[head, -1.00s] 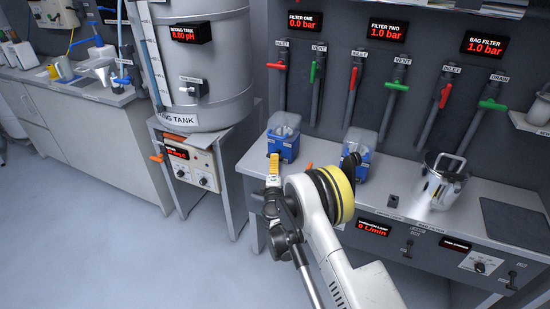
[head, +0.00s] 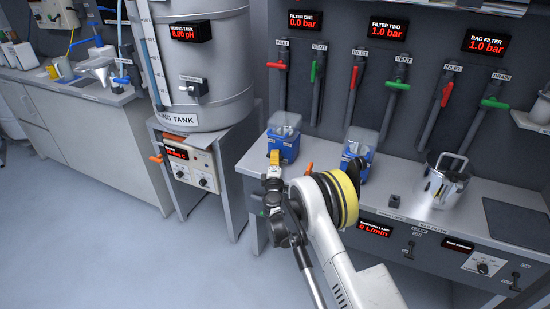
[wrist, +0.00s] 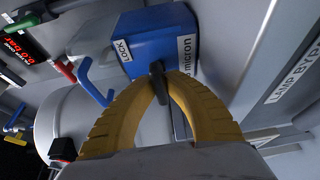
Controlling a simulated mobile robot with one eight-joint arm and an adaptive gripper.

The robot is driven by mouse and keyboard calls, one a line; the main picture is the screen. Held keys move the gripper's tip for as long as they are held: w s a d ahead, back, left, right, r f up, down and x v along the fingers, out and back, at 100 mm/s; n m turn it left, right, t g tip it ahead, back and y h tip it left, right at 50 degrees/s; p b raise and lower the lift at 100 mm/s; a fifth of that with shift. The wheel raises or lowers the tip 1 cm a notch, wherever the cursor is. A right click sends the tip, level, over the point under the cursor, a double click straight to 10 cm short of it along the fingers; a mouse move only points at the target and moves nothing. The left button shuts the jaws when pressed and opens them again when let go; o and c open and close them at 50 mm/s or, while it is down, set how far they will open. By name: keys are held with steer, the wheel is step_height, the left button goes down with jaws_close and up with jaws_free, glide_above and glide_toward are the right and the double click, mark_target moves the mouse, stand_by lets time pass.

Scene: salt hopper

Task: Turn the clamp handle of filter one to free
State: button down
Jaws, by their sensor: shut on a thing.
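Filter one is a blue housing with a clear top (head: 284,138), standing on the bench below the "FILTER ONE" display, which reads 0.0 bar. My gripper (head: 274,158), with yellow fingers, is at its front left. In the wrist view the blue housing (wrist: 155,38) carries a "LOCK" label and a label ending in "micron". There my yellow fingers (wrist: 160,84) are shut on a dark, narrow clamp handle (wrist: 157,72) in front of the blue face. The fingers hide part of the handle. Its angle is hard to tell.
Filter two (head: 360,148) stands to the right, partly behind my arm, with an orange handle (head: 308,168) between the housings. A steel vessel (head: 441,182) is further right. The mixing tank (head: 195,75) stands close on the left. Red and green valve handles hang on the wall behind.

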steer(key=n+g, duration=0.1)
steer(key=n, duration=0.3)
steer(key=shift+r+g+h, duration=0.1)
steer(key=shift+g+h, duration=0.3)
steer(key=n+g+h, duration=0.1)
steer(key=n, duration=0.2)
steer(key=n+g+h, duration=0.1)
steer(key=n+h, duration=0.1)
steer(key=n, duration=0.1)
steer(key=shift+n+g, duration=0.3)
steer(key=shift+g, duration=0.1)
steer(key=shift+n+g+h, duration=0.3)
steer(key=shift+n+h, duration=0.5)
steer(key=shift+n, duration=0.5)
steer(key=c, duration=1.4)
jaws_free()
